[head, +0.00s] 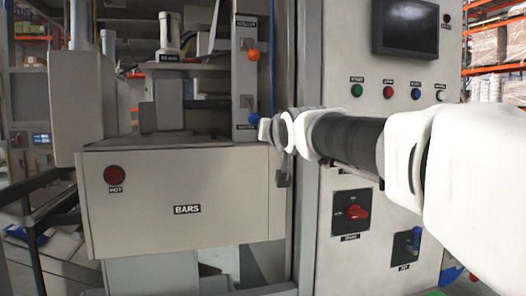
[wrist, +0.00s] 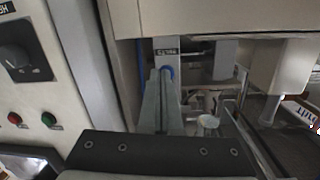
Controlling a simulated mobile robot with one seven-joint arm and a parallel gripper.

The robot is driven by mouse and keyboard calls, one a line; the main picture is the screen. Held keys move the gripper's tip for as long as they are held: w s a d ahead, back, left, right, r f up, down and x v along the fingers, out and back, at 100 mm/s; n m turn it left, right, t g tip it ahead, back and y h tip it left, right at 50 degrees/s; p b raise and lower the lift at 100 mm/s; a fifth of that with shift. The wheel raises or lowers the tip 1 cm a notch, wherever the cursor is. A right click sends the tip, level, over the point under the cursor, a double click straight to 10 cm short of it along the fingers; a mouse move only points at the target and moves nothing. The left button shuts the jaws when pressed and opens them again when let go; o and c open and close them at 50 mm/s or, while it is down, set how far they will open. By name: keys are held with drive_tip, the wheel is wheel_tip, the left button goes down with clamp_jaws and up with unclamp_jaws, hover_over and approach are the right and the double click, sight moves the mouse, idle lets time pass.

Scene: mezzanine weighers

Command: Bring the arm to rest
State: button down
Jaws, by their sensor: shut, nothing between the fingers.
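My white and dark grey arm (head: 352,138) reaches in from the right, in front of the control panel. My gripper (head: 283,178) is small and partly hidden there. In the wrist view my gripper (wrist: 160,85) shows as grey fingers beyond a dark block with screws. It is shut and holds nothing.
The control panel (head: 388,185) stands close behind my arm, with push buttons, a red rotary switch (head: 356,212) and a dark screen (head: 405,27). An upright slider plate (head: 244,90) carries an orange ball (head: 253,55) and a blue ball (head: 253,118). Dark rails (head: 40,215) stand at the left.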

drive_tip(key=s+d+f+g+h, duration=0.1)
drive_tip(key=s+d+f+g, duration=0.3)
drive_tip(key=s+f, duration=0.65)
drive_tip(key=s+d+f+g+h, duration=0.1)
drive_tip(key=s+d+f+g, duration=0.25)
drive_tip(key=s+f, duration=0.75)
drive_tip(key=s+d+f+g+h, duration=0.25)
drive_tip(key=s+d+f, duration=0.25)
drive_tip(key=s+f, duration=0.6)
wheel_tip(320, 180, up, 29)
drive_tip(key=s+g+p, duration=0.1)
drive_tip(key=p, duration=2.7)
drive_tip(key=shift+s+y+p, duration=0.15)
drive_tip(key=shift+y+p, duration=0.15)
drive_tip(key=shift+y, duration=0.15)
